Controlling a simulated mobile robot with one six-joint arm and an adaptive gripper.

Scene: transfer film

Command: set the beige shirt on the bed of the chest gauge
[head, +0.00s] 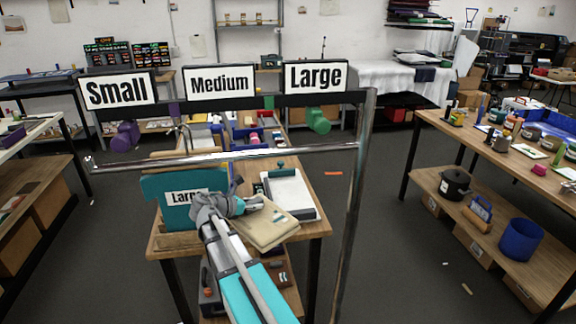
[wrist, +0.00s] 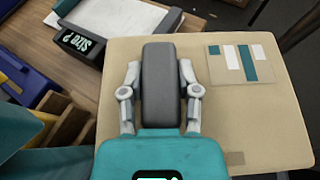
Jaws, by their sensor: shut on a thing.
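The beige shirt (head: 268,230) is a flat folded slab; in the wrist view the shirt (wrist: 250,115) fills the middle and right, with a striped patch on it. My gripper (head: 238,206) is over its left part; in the wrist view my gripper (wrist: 160,75) has its two fingers on either side of a dark grey block on the shirt, shut on it. The chest gauge (head: 289,192) stands behind the shirt with a white bed; in the wrist view the gauge (wrist: 125,15) shows a black "Size ?" display. I cannot tell whether the shirt touches the table.
A teal piece marked "Large" (head: 160,197) stands left of my gripper. A metal rail frame with Small, Medium (head: 219,80) and Large signs crosses in front, its post right of the table (head: 312,222). A side table (head: 500,150) with clutter stands at right.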

